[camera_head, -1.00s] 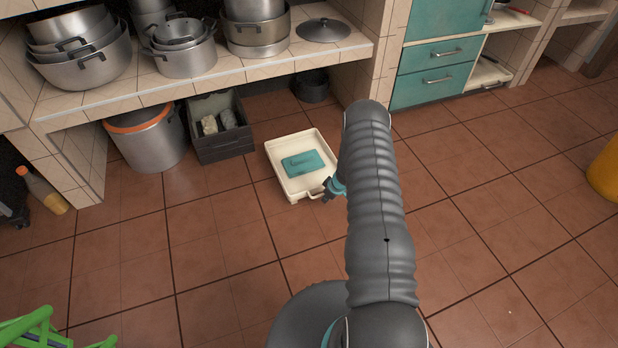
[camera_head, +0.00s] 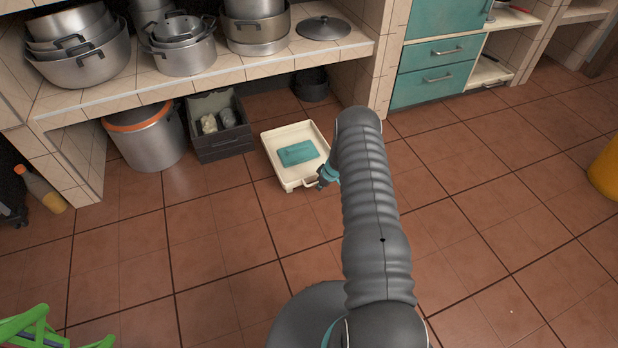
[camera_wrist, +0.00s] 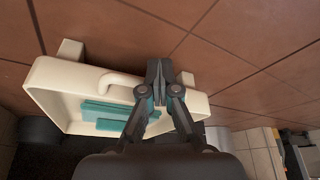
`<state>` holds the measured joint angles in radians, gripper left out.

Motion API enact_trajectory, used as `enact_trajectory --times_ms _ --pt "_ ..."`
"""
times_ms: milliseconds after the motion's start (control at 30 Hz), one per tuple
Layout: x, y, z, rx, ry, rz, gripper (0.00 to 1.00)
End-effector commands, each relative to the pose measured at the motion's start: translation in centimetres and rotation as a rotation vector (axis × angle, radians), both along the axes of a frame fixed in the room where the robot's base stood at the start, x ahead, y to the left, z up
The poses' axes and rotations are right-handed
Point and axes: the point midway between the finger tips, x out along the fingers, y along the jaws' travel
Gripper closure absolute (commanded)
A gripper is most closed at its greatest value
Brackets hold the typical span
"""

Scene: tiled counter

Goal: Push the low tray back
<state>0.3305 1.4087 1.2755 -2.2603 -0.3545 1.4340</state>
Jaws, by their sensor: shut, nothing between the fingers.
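The low tray (camera_head: 291,181) is cream-white and shallow, with a handle on its front edge, and sits on the floor in front of the shelf's lower opening. A teal block (camera_head: 298,153) lies in it. The tray also shows in the wrist view (camera_wrist: 75,74), with the teal block (camera_wrist: 108,114) inside. My gripper (camera_head: 322,180) is shut and empty at the tray's front right, by the handle. In the wrist view its closed fingertips (camera_wrist: 156,68) overlap the tray's front wall beside the handle. They look close against it, but contact is hard to confirm.
A dark crate (camera_head: 222,143) and a steel pot with an orange rim (camera_head: 147,138) stand left of the tray. A dark pot (camera_head: 311,85) stands behind it under the shelf (camera_head: 210,82). A tiled pillar is at the right. Floor behind the tray is partly clear.

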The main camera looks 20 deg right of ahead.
Motion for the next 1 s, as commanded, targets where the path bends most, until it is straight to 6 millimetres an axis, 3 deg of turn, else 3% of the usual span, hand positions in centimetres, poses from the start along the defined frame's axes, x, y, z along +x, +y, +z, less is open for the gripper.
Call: enact_trajectory --times_ms 533,1000 --pt "0.9 0.0 0.0 -0.002 -0.002 -0.001 1.00" --pt "3.6 0.1 -0.1 -0.002 -0.003 0.000 1.00"
